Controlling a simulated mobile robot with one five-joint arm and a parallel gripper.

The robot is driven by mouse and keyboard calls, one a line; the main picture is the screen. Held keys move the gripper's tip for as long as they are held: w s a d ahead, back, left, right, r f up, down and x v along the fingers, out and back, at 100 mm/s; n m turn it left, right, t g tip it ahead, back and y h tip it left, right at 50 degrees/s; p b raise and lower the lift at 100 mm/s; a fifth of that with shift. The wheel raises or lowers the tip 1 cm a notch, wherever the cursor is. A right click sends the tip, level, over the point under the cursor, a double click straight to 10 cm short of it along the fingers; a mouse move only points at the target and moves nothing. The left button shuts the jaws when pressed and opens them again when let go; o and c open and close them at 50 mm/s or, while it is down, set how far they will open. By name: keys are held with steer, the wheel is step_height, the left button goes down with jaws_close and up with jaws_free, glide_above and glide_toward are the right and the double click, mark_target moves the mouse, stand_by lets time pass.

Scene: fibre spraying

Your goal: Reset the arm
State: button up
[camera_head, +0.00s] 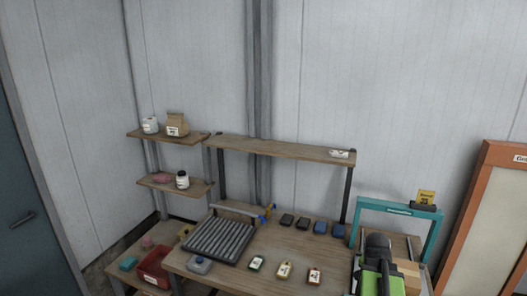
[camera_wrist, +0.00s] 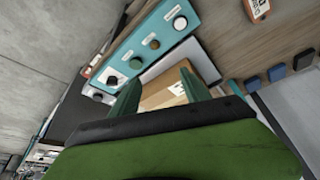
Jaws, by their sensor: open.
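My gripper (camera_wrist: 160,92) shows in the wrist view as two dark green fingers standing apart above my green and black wrist. The gripper is open. A cardboard box (camera_wrist: 164,88) with a white label shows in the gap between the fingers; I cannot tell whether they touch it. In the head view my green and black arm (camera_head: 378,262) stands at the bottom right, in front of a teal frame (camera_head: 400,207). The box (camera_head: 407,270) shows just right of the arm. The fingertips are not clear in the head view.
A wooden workbench (camera_head: 275,262) carries a roller rack (camera_head: 218,240), several dark and blue blocks and several labelled bottles. A teal panel with knobs (camera_wrist: 150,45) is close beyond the fingers. An orange-framed board (camera_head: 487,225) stands at right. Shelves (camera_head: 280,149) hang behind.

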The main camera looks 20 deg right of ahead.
steer(key=w+a+f+n+y+b, duration=0.1)
steer(key=w+a+f+n, duration=0.3)
steer(key=a, duration=0.7)
steer(key=w+a+f+n+y+b, duration=0.1)
steer(key=w+a+b, duration=0.1)
steer(key=w+a, duration=0.65)
steer(key=s+a+f+n+g+y, duration=0.1)
steer(key=s+a+n, duration=0.2)
steer(key=a, duration=0.7)
steer(key=s+a+f+n+y+b, duration=0.1)
steer(key=s+a+n, duration=0.3)
steer(key=a, duration=0.6)
steer(key=shift+a+n+g, duration=0.3)
steer(key=shift+n+g, duration=0.1)
steer(key=shift+n, duration=0.2)
